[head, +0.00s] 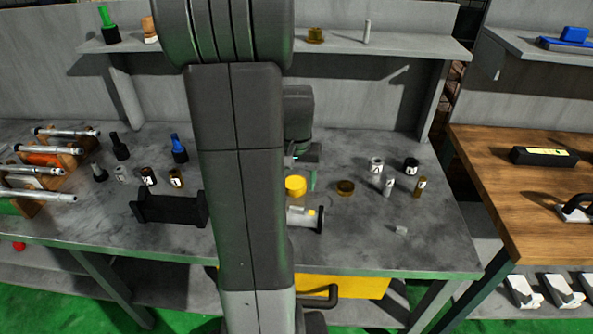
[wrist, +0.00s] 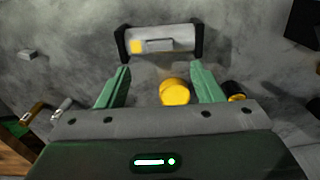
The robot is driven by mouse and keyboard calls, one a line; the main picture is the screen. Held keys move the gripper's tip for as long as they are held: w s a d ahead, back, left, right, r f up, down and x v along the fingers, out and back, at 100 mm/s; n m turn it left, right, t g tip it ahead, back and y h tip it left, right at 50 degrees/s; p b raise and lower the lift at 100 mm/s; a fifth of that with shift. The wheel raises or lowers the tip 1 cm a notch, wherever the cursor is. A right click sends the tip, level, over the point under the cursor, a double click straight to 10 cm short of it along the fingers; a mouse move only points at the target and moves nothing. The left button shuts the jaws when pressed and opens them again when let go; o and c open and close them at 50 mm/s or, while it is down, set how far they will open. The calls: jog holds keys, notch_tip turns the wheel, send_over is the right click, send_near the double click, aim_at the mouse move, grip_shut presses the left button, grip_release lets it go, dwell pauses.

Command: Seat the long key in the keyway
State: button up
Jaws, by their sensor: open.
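A light grey shaft (wrist: 185,38) lies between two black end supports; it also shows partly behind my arm in the head view (head: 298,217). A small yellow block (wrist: 136,46) and a narrow grey bar-like shape (wrist: 158,43) show on its side. I cannot tell whether that shape is the long key or the empty keyway. My gripper (wrist: 162,76) is open, its green fingers spread below the shaft in the wrist view, with nothing between the tips. In the head view my gripper (head: 305,172) is mostly hidden by my arm.
A yellow round piece (wrist: 175,92) stands under the gripper, near the right finger in the wrist view. A small grey block (head: 400,230) lies at the bench's front right. A black stand (head: 170,208) and several small holders occupy the bench. The front right is mostly clear.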

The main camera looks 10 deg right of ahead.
aim_at(296, 209)
jog(key=shift+r, duration=1.4)
notch_tip(296, 209, down, 12)
jog(key=shift+f, duration=0.15)
jog(key=shift+s, duration=0.15)
